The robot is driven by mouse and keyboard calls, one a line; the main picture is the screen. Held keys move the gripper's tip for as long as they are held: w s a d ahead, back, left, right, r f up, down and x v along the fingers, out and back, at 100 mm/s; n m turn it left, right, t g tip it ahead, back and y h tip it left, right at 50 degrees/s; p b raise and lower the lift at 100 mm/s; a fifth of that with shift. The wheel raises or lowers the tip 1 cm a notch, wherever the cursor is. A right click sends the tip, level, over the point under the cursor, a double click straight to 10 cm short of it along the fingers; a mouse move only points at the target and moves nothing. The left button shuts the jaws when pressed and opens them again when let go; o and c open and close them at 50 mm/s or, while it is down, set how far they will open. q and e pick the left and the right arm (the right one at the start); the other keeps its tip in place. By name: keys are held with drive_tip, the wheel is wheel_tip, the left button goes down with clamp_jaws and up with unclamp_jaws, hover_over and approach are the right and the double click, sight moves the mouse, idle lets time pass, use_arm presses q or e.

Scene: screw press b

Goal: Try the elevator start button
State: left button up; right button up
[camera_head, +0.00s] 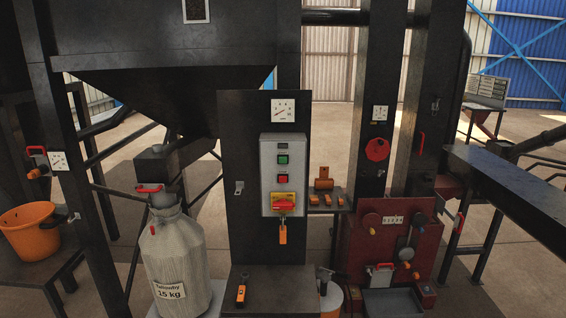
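A grey control box (268,178) is fixed to a dark upright panel in the middle of the head view. It carries a green button (283,160) above a red button (283,179). Below them is a red switch on a yellow plate (283,205), with an orange padlock-like tag (282,235) hanging under it. A dark label strip sits above the green button; I cannot read it. Which machine the box serves is too small to tell. Neither of my grippers shows in the view.
A dark hopper (180,95) hangs at upper left above a white sack (173,262) marked 15 kg. An orange bucket (32,240) stands on a bench at far left. A red machine (420,242) is at right. Orange items (324,183) sit on a small shelf beside the box.

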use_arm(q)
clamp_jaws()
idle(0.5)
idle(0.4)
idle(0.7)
